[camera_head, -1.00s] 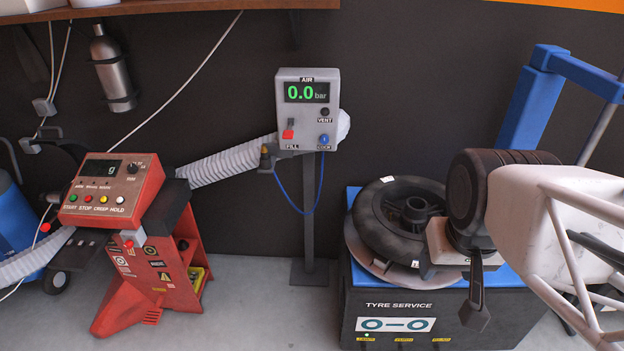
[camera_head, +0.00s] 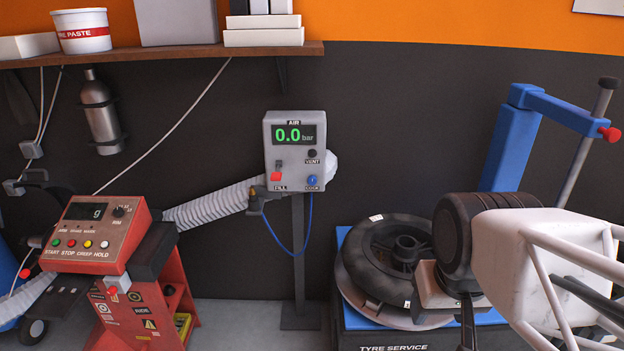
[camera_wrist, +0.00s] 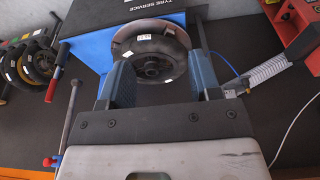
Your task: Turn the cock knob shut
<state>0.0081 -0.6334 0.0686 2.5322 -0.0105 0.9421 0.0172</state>
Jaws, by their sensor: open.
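My gripper (camera_head: 467,330) hangs in front of the tyre machine, right of and below the air box, well apart from the knob. In the wrist view my gripper (camera_wrist: 162,65) is open, its two fingers spread with nothing held, and a tyre shows beyond them. I cannot make out the knob in the wrist view.
A tyre (camera_head: 380,250) lies on the tyre machine with a blue post (camera_head: 511,150). A red console (camera_head: 98,232) stands left. A shelf (camera_head: 165,56) is above.

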